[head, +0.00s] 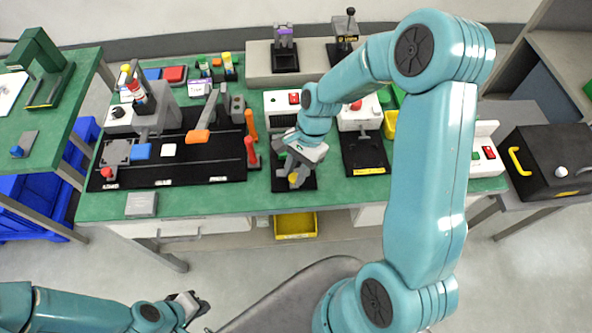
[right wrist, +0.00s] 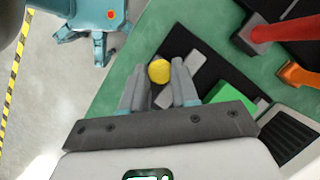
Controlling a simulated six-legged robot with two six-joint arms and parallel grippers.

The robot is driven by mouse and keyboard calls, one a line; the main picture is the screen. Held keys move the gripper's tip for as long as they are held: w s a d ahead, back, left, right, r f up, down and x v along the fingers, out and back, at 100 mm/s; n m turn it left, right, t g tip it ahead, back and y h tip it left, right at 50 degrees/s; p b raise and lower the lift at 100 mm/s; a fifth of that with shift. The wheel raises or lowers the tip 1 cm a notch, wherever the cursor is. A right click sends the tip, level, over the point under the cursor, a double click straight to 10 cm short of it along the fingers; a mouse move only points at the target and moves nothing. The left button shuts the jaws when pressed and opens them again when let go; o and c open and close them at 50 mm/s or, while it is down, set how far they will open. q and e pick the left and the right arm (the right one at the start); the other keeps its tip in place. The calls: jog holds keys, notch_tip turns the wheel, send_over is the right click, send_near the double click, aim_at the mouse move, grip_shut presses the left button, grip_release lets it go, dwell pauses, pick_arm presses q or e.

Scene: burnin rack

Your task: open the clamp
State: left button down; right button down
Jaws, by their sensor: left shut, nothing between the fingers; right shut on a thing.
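The clamp is a small fixture on a black base plate (head: 308,184) at the front middle of the green bench, with a yellow knob (head: 293,178). My right gripper (head: 296,168) is over this plate, its arm coming from the right. In the right wrist view the yellow knob (right wrist: 159,71) sits between the tips of the fingers (right wrist: 160,88), which are shut on it. Grey clamp parts and a green block (right wrist: 232,104) show beside the fingers. The gripper hides much of the clamp in the head view. My left gripper (head: 195,306) is shut and empty, low at the left, away from the bench.
Red (head: 251,153) and orange (head: 251,124) upright handles stand just left of the clamp. A black board (head: 215,167) with several parts lies further left. A fixture with a red button (head: 356,105) stands to the right. A yellow bin (head: 295,226) is below the bench's front edge.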

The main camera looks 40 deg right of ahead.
jog(key=c, duration=0.8)
grip_release()
jog(key=shift+s+a, duration=0.15)
jog(key=shift+s, duration=0.2)
jog(key=shift+c, duration=0.2)
jog(key=shift+w+d+r, duration=0.15)
jog(key=shift+w+d, duration=0.05)
jog(key=shift+w, duration=0.1)
jog(key=v, duration=1.5)
jog(key=shift+r, duration=0.4)
jog(key=shift+s+d, duration=0.1)
